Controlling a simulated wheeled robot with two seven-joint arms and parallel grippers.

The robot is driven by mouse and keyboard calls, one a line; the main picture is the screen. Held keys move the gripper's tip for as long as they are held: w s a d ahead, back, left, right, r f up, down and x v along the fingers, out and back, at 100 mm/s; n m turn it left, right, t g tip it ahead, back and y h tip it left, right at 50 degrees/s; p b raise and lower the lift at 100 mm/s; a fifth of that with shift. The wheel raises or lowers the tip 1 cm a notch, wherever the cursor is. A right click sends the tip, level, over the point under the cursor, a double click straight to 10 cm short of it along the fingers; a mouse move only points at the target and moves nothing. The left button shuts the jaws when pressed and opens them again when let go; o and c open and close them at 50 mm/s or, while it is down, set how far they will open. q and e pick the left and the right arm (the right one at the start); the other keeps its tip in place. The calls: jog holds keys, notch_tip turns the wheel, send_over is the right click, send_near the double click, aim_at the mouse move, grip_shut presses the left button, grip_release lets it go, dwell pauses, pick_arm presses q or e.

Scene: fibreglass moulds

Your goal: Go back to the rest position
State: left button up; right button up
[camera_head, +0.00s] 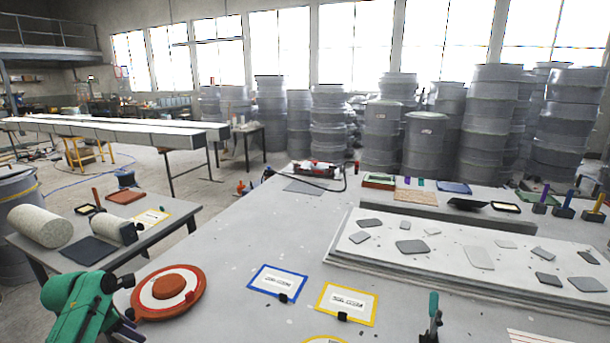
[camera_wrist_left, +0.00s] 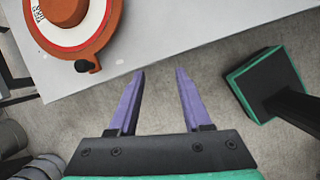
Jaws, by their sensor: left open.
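My left gripper (camera_wrist_left: 160,75) is open and empty in the left wrist view, its two purple fingers spread over the grey floor beyond the table edge. In the head view my green left arm comes in at the lower left, and a bit of the purple left gripper (camera_head: 128,332) shows at the bottom. The orange and white round mould (camera_head: 188,274) lies on the table just right of that arm. It also shows at the upper left of the left wrist view (camera_wrist_left: 62,42), apart from the fingers. My right gripper is not in view.
The main grey table (camera_head: 235,240) has a blue-framed card (camera_head: 277,269), a yellow-framed card (camera_head: 347,290) and a teal-handled tool (camera_head: 433,310) near its front. A raised slab (camera_head: 380,255) with grey pieces lies to the right. A side table (camera_head: 165,225) stands left.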

pick_arm(q)
jog(key=s+d+f+m+g+y+b, duration=0.15)
jog(key=s+f+m, duration=0.25)
jog(key=f, duration=0.6)
jog(key=s+d+f+m, duration=0.2)
jog(key=s+f+m, duration=0.3)
jog(key=f, duration=0.5)
jog(key=s+d+f+m+g+y+b, duration=0.1)
jog(key=s+f+m, duration=0.3)
jog(key=f, duration=0.6)
jog(key=s+d+f+m, duration=0.5)
jog(key=s+m, duration=0.1)
jog(key=s, duration=0.3)
jog(key=s+d+f+m+b, duration=0.1)
jog(key=s+d+f+m, duration=0.4)
jog(key=s, duration=0.3)
jog(key=s+d+f+m+h, duration=0.1)
jog(key=s+d+f+m, duration=0.5)
jog(key=s+m, duration=0.2)
jog(key=shift+s+f+g, duration=0.2)
jog(key=shift+s+g, duration=0.15)
jog(key=shift+s, duration=0.5)
